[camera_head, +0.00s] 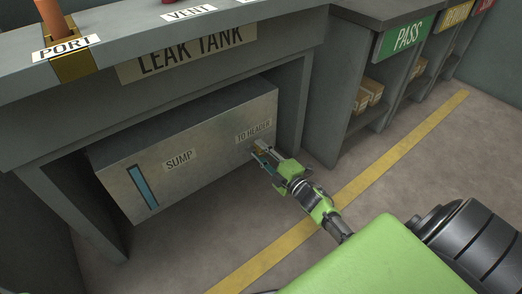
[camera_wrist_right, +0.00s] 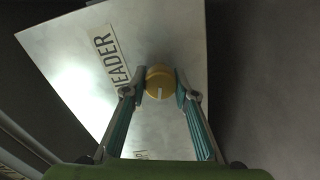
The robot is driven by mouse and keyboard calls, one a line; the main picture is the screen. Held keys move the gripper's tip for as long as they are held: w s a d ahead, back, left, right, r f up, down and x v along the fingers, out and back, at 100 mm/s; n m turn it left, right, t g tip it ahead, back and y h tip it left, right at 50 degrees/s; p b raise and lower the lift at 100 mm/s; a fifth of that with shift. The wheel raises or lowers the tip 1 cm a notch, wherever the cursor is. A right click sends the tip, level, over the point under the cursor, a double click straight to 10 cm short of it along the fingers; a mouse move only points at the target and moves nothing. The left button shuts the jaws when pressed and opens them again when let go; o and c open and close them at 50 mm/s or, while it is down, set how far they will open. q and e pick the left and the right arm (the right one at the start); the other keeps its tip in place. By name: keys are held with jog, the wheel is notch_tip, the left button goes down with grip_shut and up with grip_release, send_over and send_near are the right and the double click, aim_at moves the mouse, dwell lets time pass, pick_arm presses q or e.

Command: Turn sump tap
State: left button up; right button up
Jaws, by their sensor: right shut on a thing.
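The sump (camera_head: 200,150) is a grey metal box under the bench, with a SUMP label (camera_head: 180,160) and a TO HEADER label (camera_head: 253,131) on its front. In the right wrist view the tap (camera_wrist_right: 159,82) is a round brass-yellow knob with a pale mark on its face. It sits on the sump's front (camera_wrist_right: 190,40) beside the header label (camera_wrist_right: 104,45). My right gripper (camera_wrist_right: 160,88) is shut on the tap, one finger on each side. In the head view the right gripper (camera_head: 258,152) reaches the sump's right end and mostly hides the tap. My left gripper is not in view.
The LEAK TANK bench (camera_head: 215,58) overhangs the sump, and its right leg (camera_head: 294,105) stands close to the gripper. Shelves with a green PASS sign (camera_head: 407,36) and boxes (camera_head: 371,91) stand at the right. The floor (camera_head: 400,160) in front is clear, with a yellow line (camera_head: 375,170).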

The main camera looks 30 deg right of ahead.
jog(key=shift+a+f+n, duration=0.1)
jog(key=shift+n, duration=1.5)
jog(key=o, duration=1.1)
jog(key=s+d, duration=0.1)
jog(key=s, duration=1.1)
